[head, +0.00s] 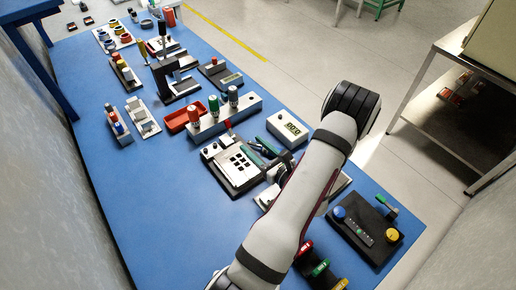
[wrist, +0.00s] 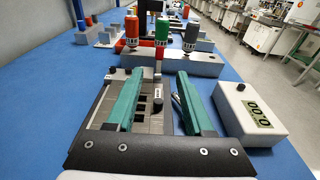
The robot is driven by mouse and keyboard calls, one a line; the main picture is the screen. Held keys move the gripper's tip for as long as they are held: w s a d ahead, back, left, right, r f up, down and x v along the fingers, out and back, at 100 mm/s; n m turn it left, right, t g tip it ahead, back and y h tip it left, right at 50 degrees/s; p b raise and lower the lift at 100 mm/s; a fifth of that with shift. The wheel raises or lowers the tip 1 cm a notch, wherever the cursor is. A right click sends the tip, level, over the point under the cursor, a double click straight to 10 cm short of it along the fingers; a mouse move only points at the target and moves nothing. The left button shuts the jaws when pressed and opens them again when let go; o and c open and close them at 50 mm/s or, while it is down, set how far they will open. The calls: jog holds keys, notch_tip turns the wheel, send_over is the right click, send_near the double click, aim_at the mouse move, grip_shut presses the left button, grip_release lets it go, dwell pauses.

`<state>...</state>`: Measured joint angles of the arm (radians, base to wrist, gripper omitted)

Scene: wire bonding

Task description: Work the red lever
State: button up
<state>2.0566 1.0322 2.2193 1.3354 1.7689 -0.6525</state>
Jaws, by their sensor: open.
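The red lever (wrist: 161,29) stands upright in the wrist view, with a red grip on a pale metal stem. It rises from the far end of a grey machine (wrist: 148,98) with dark square openings. In the head view the red lever (head: 228,125) shows as a small red tip behind the machine's plate (head: 238,168). My gripper (wrist: 157,73) is open, with one green finger on each side of the lever's line in the wrist view. The fingers seem short of the lever and nothing is between them. In the head view my gripper (head: 264,151) is above the machine's right side, partly hidden by my arm.
A grey block (head: 250,108) with red, green and grey bottles stands just behind the lever. A white digital meter (head: 289,128) is to the right. A red tray (head: 182,118) is to the left. The blue table (head: 150,210) is clear at front left.

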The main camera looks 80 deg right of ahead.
aim_at(228, 123)
jog(key=shift+v, duration=0.9)
jog(key=w+d, duration=0.3)
jog(key=w+d+f+g+y, duration=0.1)
jog(key=w+d, duration=0.3)
jog(key=w+d+f+g+y, duration=0.1)
jog(key=w+d, duration=0.3)
jog(key=shift+w+d, duration=0.15)
jog(key=shift+d, duration=0.05)
grip_shut()
